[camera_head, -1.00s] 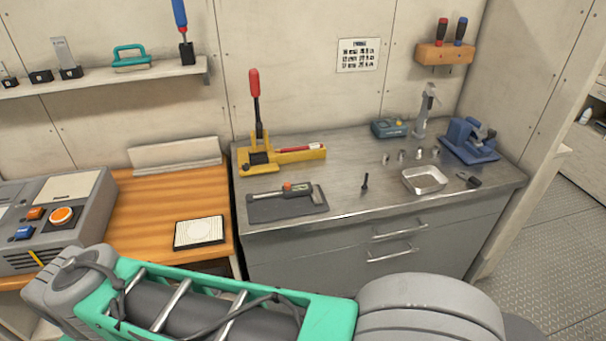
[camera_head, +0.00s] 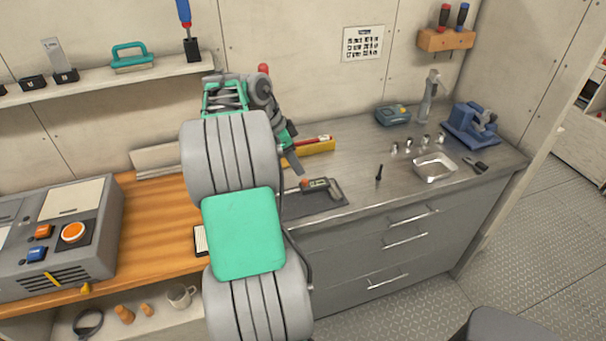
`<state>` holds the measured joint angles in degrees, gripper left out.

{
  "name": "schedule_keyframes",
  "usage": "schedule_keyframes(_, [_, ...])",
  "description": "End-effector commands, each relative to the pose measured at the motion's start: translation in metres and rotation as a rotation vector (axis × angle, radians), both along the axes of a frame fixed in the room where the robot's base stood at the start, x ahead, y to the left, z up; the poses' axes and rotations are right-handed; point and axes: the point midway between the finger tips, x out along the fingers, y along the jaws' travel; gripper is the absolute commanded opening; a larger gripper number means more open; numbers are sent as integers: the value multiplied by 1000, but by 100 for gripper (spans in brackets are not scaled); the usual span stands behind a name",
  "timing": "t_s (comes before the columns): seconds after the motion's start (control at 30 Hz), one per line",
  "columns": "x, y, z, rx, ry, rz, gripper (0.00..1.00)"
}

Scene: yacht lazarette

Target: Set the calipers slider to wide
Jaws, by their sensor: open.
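The calipers (camera_head: 333,188) lie on a dark mat (camera_head: 316,207) near the front of the grey metal worktop. Their grey body, with a small red part on top, shows to the right of my arm. Their left part and much of the mat are hidden behind my arm. I cannot tell the slider's setting. My gripper (camera_head: 295,163) points down, above and a little left of the visible part of the calipers, apparently apart from them. It is open with nothing seen in it; its fingers are small and partly hidden.
A metal tray (camera_head: 434,168), a small black tool (camera_head: 379,174), a blue vise (camera_head: 470,125) and a teal box (camera_head: 391,115) stand to the right. A grey machine (camera_head: 60,235) is at left.

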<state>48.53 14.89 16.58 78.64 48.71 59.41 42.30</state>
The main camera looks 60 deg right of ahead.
Motion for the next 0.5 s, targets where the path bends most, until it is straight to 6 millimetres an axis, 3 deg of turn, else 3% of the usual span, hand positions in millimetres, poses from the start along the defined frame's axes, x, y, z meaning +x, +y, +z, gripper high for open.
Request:
schedule_keyframes(0.3, [-15, -14, -51, 1, 1, 2, 41])
schedule_keyframes(0.5, [-18, -19, -68, -1, -1, 6, 41])
